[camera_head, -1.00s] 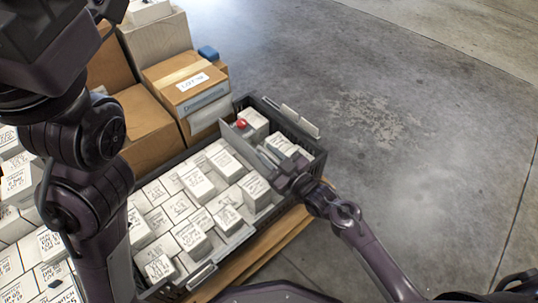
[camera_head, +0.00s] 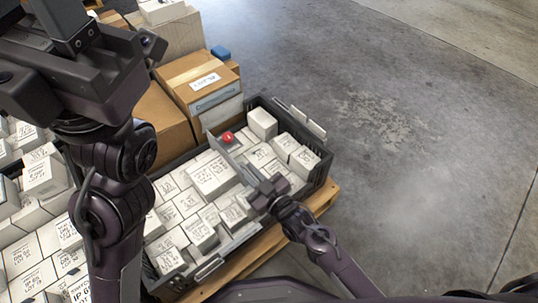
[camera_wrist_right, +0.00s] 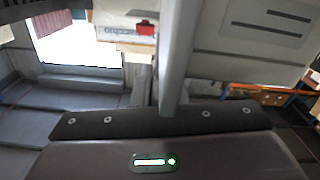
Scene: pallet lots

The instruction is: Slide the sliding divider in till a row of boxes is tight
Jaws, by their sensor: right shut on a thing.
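The grey sliding divider (camera_head: 240,162) stands upright across the dark crate (camera_head: 326,172), with a red knob (camera_head: 228,137) at its far end. It also shows edge-on in the right wrist view (camera_wrist_right: 173,55). My right gripper (camera_head: 270,190) is shut on the divider's near part. White labelled boxes (camera_head: 212,178) fill the crate left of the divider, some standing higher than others. Several more white boxes (camera_head: 285,146) lie right of it. Whether the left boxes touch the divider is hard to tell. My left gripper (camera_head: 65,22) is at the top left, cut off by the frame edge.
Brown cartons (camera_head: 197,78) stand behind the crate. The crate rests on a wooden pallet (camera_head: 322,198). More white boxes (camera_head: 30,255) lie at the left, partly behind my left arm. The grey floor (camera_head: 430,120) at the right is clear.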

